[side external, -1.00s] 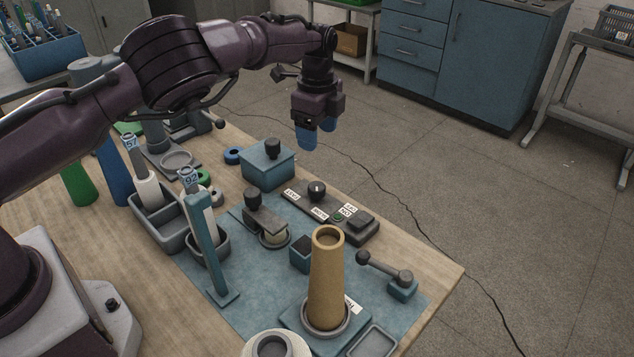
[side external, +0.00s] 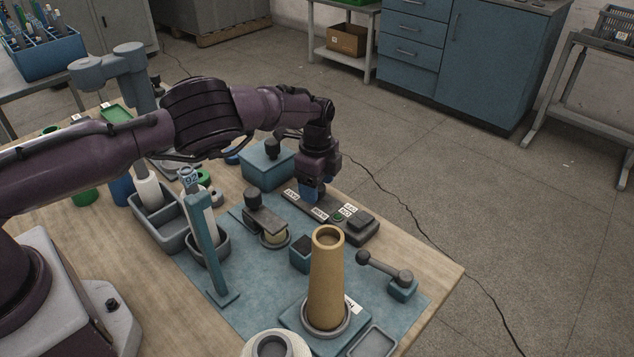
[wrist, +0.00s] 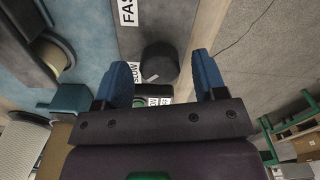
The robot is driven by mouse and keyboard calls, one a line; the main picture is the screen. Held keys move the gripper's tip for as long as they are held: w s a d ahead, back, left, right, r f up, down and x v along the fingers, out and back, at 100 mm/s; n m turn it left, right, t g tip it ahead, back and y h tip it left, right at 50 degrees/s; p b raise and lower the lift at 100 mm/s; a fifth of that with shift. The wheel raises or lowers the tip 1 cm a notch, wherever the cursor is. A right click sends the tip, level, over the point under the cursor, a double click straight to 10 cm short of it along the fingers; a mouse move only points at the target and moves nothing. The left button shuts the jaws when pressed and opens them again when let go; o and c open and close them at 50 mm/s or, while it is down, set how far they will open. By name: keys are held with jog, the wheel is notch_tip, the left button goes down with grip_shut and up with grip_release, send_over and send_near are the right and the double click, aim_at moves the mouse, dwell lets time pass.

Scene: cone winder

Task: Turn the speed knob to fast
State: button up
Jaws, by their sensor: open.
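The black round speed knob (wrist: 160,60) sits on a dark control panel (wrist: 147,33) in the wrist view. A faint light mark on the knob points toward its lower left, on the side of the SLOW label (wrist: 135,72). The FAST label (wrist: 128,12) is further up the panel. My gripper (wrist: 162,68) is open, with a blue fingertip on each side of the knob in the picture and visible gaps. I cannot tell how far down they reach. In the side view my gripper (side external: 312,194) is over the panel (side external: 333,223) and hides the knob.
A teal box (side external: 266,166) stands just left of my gripper. A tan cone (side external: 327,280) stands upright in front, with a ball-ended lever (side external: 385,268) to its right. A green button (side external: 338,216) is on the same panel. Open floor lies beyond the table's right edge.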

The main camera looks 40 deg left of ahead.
jog(key=shift+c, duration=0.5)
jog(key=c, duration=0.8)
jog(key=shift+c, duration=0.2)
jog(key=shift+m, duration=0.3)
jog(key=m, duration=0.3)
jog(key=shift+m, duration=0.3)
jog(key=m, duration=0.4)
jog(key=shift+m, duration=0.3)
jog(key=m, duration=0.4)
jog(key=shift+a, duration=0.1)
jog(key=shift+m, duration=2.5)
